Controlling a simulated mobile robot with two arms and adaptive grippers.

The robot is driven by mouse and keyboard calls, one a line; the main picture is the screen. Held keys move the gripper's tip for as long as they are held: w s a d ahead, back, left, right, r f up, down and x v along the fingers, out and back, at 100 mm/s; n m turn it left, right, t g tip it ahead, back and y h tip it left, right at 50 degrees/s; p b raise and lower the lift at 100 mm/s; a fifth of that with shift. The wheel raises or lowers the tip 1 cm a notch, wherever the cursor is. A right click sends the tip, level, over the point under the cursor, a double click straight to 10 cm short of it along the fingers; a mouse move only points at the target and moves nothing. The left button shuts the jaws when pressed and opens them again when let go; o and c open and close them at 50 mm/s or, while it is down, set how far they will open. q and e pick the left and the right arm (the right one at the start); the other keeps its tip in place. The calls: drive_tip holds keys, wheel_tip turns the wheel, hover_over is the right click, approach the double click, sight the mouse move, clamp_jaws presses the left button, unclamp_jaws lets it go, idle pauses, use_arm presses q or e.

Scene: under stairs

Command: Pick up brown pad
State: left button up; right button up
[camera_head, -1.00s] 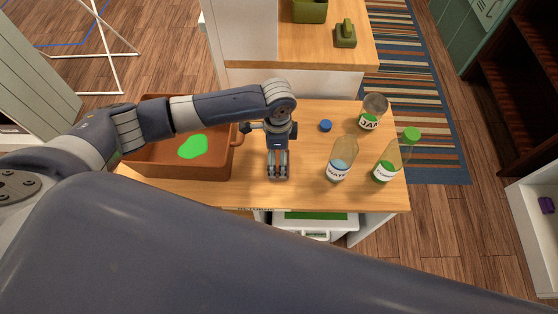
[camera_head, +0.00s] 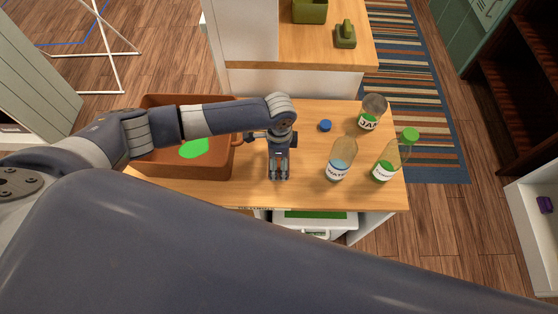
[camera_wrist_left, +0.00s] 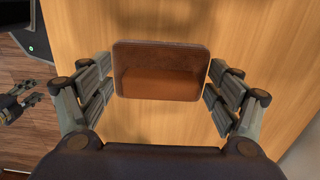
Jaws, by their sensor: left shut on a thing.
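The brown pad (camera_wrist_left: 160,70) is a small rounded rectangle, seen between the fingers of my left gripper (camera_wrist_left: 158,82) in the left wrist view. The fingers are shut on its left and right edges. In the head view my left gripper (camera_head: 278,178) points down just above the wooden tabletop, right of the brown crate, and its fingers hide the pad. I cannot tell whether the pad touches the table. Part of what looks like my right gripper (camera_wrist_left: 20,103) shows at the left edge of the wrist view; its opening is unclear.
The brown crate (camera_head: 215,172) with a green patch inside stands left on the table (camera_head: 310,197). A blue cap (camera_head: 325,125), a jar (camera_head: 372,112), a water bottle (camera_head: 340,160) and a green-capped bottle (camera_head: 393,160) stand to the right. Bare tabletop lies around the gripper.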

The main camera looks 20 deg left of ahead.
drive_tip(key=shift+w, duration=0.3)
use_arm(q)
drive_tip(key=shift+r, duration=0.5)
wheel_tip(320, 180, up, 2)
drive_tip(key=shift+r+b, duration=0.2)
drive_tip(key=shift+b, duration=0.4)
drive_tip(key=shift+s+d+r+b, duration=0.35)
drive_tip(key=shift+s+d, duration=0.85)
drive_tip(key=shift+s, duration=1.2)
drive_tip(key=shift+s+d+r+b, duration=0.3)
drive_tip(key=shift+s+d, duration=0.85)
drive_tip(key=shift+s, duration=1.25)
drive_tip(key=shift+s+d+r+b, duration=0.15)
drive_tip(key=shift+s+d+b, duration=0.35)
drive_tip(key=shift+s+d, duration=1.3)
use_arm(e)
drive_tip(key=shift+w+d+f, duration=0.1)
drive_tip(key=shift+f, duration=1.65)
use_arm(q)
drive_tip(key=shift+s+a, duration=0.6)
